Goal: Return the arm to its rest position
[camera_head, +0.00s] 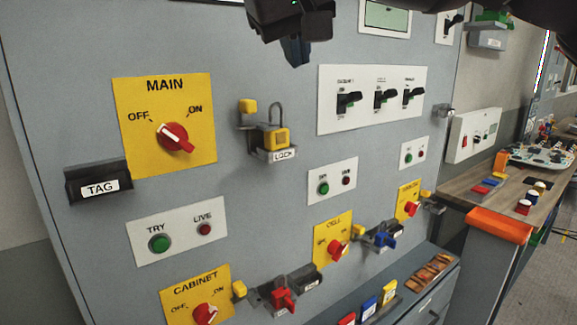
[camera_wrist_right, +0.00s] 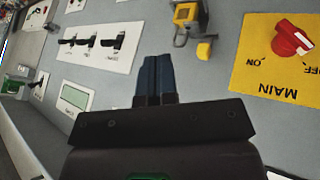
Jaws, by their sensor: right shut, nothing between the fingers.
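My right gripper (camera_head: 296,52) hangs at the top middle of the head view, in front of the grey panel (camera_head: 225,60). Its dark blue fingers are together with nothing between them; they also show in the right wrist view (camera_wrist_right: 157,80). In the head view it is above the yellow padlock (camera_head: 276,139), apart from it. The arm behind it shows dark along the top right edge. My left gripper is not in view. The yellow MAIN plate (camera_head: 140,100) with its red knob (camera_head: 176,138) is to the lower left of the gripper.
The padlock sits in the LOCK holder (camera_head: 283,156). A black TAG holder (camera_head: 95,170) projects at the left. Red and blue padlocks sit in lower holders. A white plate (camera_head: 330,115) with black switches is right of the gripper. A wooden bench (camera_head: 465,198) stands at the right.

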